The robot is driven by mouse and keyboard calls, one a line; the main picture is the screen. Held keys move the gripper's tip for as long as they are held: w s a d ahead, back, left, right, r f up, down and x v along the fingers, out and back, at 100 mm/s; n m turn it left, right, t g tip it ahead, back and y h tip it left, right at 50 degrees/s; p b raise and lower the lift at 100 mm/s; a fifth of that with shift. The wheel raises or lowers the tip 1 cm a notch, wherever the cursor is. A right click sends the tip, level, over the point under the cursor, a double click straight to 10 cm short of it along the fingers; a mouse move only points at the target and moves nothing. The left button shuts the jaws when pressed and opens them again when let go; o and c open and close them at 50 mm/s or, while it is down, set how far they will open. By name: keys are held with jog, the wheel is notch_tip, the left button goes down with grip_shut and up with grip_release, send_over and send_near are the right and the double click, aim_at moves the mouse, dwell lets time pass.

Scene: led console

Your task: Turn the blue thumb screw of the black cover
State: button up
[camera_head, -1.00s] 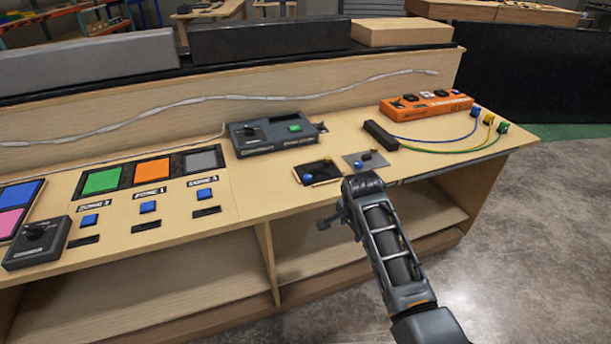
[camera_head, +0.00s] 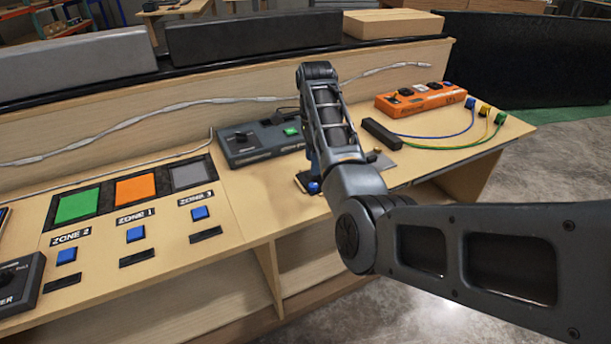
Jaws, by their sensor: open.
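The black cover (camera_head: 302,181) lies on the bench top, left of the grey plate. The blue thumb screw (camera_head: 314,187) shows at its near edge. My arm reaches in from the right and bends over the bench, hiding much of the cover. My gripper (camera_head: 310,168) is mostly hidden behind my own arm link; a small dark part shows just above the cover and close to the screw. I cannot tell whether it touches the screw. It is open.
A grey plate (camera_head: 383,161) lies partly behind my arm. A dark grey box with a green button (camera_head: 262,142) stands behind the cover. An orange box (camera_head: 424,98) and a black bar with wires (camera_head: 381,133) are to the right. Zone panels with blue buttons (camera_head: 136,233) fill the left.

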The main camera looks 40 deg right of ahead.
aim_at(314, 185)
notch_tip(314, 185, down, 7)
jog(key=shift+f, duration=0.2)
jog(key=shift+c, duration=0.5)
jog(key=shift+s, duration=0.1)
grip_shut()
